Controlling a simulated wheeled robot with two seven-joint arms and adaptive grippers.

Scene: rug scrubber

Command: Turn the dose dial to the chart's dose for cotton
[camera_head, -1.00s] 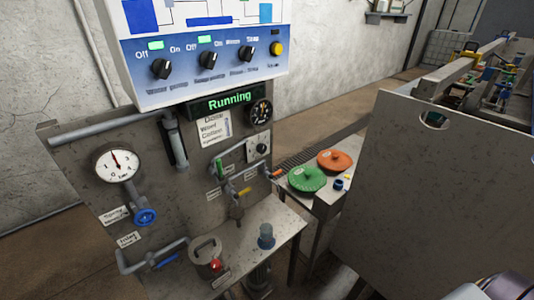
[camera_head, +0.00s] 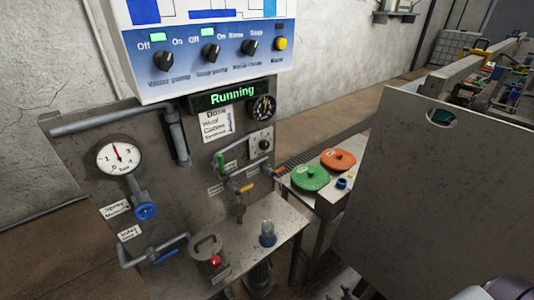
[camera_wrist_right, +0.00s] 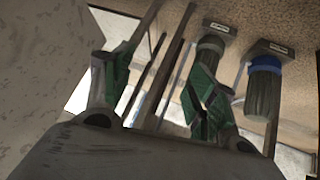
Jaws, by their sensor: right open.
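The dose chart (camera_head: 216,124) is a white card on the grey panel, listing Dose, Wool, Cotton and a blurred last line. Its numbers are too small to read. Right of it, a small dark knob on a pale plate (camera_head: 263,143) looks like the dose dial; its setting is unreadable. A round black-faced dial (camera_head: 262,108) sits above it. My right gripper (camera_wrist_right: 160,90) shows in the right wrist view, its green-padded fingers apart with nothing held between them. It is away from the knob. My left gripper is not in view.
A control box (camera_head: 208,50) with black knobs hangs above a "Running" display (camera_head: 233,95). Pipes and a pressure gauge (camera_head: 119,157) are at left. A green lid (camera_head: 310,177) and orange lid (camera_head: 338,160) lie right of the knob. A large grey panel (camera_head: 440,200) stands at right.

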